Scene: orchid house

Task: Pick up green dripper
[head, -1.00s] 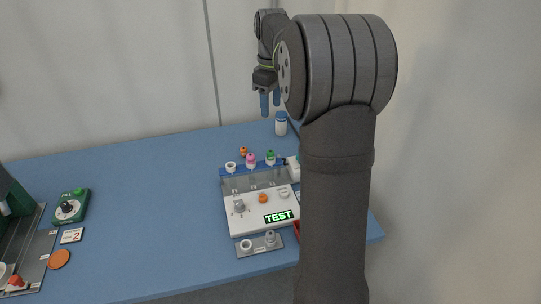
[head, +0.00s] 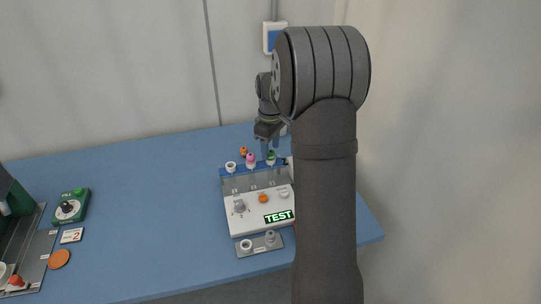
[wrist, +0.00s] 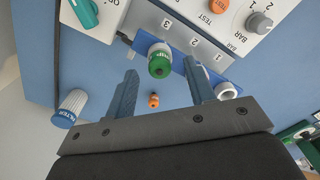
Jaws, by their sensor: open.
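The green dripper (head: 271,157) stands in the blue rack strip (head: 227,171) at the back of the test station, at the right end of the row. In the wrist view the green dripper (wrist: 159,64) shows its green ringed end, with a white part behind it, by the number 3. My gripper (head: 270,147) is open and empty, just above the green dripper in the head view. In the wrist view my gripper's fingers (wrist: 160,72) lie on either side of it with gaps. The pink dripper (head: 250,160) is beside it, mostly hidden by a finger in the wrist view.
A white dripper (head: 230,167) stands at the rack's left end. An orange piece (wrist: 153,101) lies on the table behind the rack. A blue-capped filter bottle (wrist: 69,108) stands left in the wrist view.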

